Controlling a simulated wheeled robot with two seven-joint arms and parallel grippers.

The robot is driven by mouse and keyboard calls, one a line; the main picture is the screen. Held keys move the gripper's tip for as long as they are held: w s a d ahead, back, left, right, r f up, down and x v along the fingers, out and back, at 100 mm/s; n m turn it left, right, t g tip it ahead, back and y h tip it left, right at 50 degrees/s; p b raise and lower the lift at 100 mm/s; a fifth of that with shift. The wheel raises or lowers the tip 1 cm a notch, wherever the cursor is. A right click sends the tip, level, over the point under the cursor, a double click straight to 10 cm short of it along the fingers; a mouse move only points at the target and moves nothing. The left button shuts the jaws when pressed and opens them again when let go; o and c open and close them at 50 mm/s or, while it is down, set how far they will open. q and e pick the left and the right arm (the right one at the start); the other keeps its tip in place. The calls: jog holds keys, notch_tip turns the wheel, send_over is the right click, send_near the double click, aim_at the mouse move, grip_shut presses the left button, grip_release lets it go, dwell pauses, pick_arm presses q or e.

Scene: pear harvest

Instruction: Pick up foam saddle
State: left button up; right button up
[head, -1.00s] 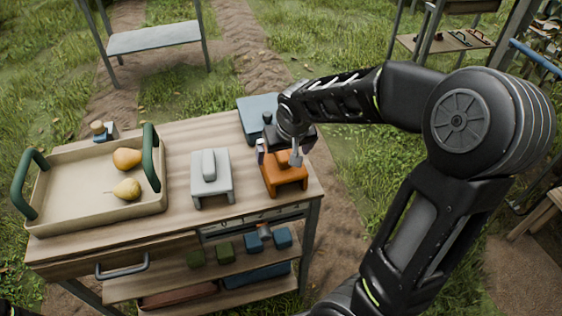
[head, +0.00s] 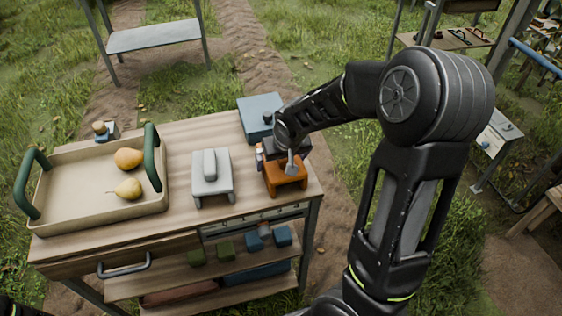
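An orange saddle-shaped block (head: 287,179) with short legs stands on the right part of the wooden workbench; it looks like the foam saddle. A grey block of similar shape (head: 212,183) stands to its left. My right gripper (head: 275,164) is over the back of the orange block, pointing down. Its two fingers are apart, one at the block's left side and one near its top right. I cannot tell whether they touch it. The gripper and wrist hide the block's back part. My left gripper is out of view.
A beige tray (head: 60,217) with green handles holds two pears (head: 128,159) on the bench's left. A blue box (head: 257,112) stands behind my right wrist. Small green and blue blocks lie on the shelf below. Bare wood lies between tray and grey block.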

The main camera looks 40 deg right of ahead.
jog(key=shift+c, duration=0.6)
jog(key=c, duration=0.9)
notch_tip(320, 180, up, 10)
jog(key=shift+r+b, duration=0.1)
jog(key=shift+b, duration=0.35)
